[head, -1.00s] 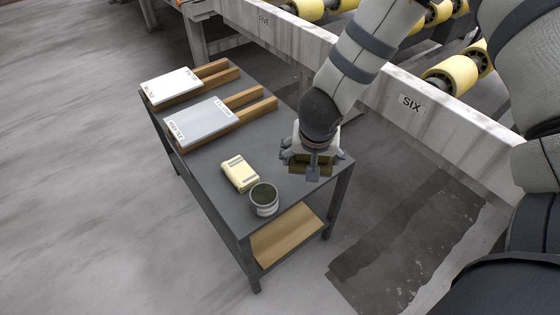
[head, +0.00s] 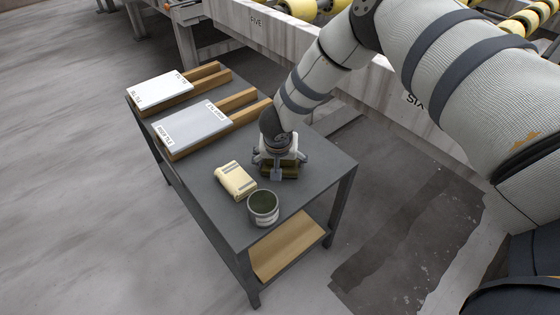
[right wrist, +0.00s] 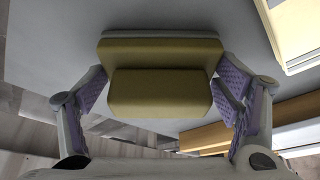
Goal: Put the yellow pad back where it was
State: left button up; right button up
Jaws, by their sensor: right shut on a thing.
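The yellow pad (right wrist: 162,52) is an olive-yellow block with a narrower grip block in front and a grey strip along its far edge. My right gripper (head: 278,174) is shut on it, with a purple-lined finger on each side of the grip block in the right wrist view. In the head view the gripper hides most of the pad. It is over the grey table (head: 318,165), right of a pale yellow packet (head: 236,180). I cannot tell whether the pad touches the tabletop. My left gripper is out of view.
A round tin (head: 263,208) with a dark green top stands in front of the gripper. A white slab (head: 158,91) and a grey slab (head: 192,126) lie on wooden rails (head: 238,101) at the far left. Bare tabletop lies to the gripper's right.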

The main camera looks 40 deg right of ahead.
jog(key=shift+f, duration=0.2)
jog(key=o, duration=1.1)
pick_arm(q)
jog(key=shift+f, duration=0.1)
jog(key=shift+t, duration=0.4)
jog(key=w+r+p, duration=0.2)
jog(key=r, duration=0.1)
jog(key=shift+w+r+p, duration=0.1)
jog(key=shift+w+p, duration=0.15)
jog(key=shift+p, duration=0.1)
pick_arm(e)
jog(key=v, duration=1.2)
jog(key=shift+r, duration=0.25)
jog(key=shift+d, duration=0.1)
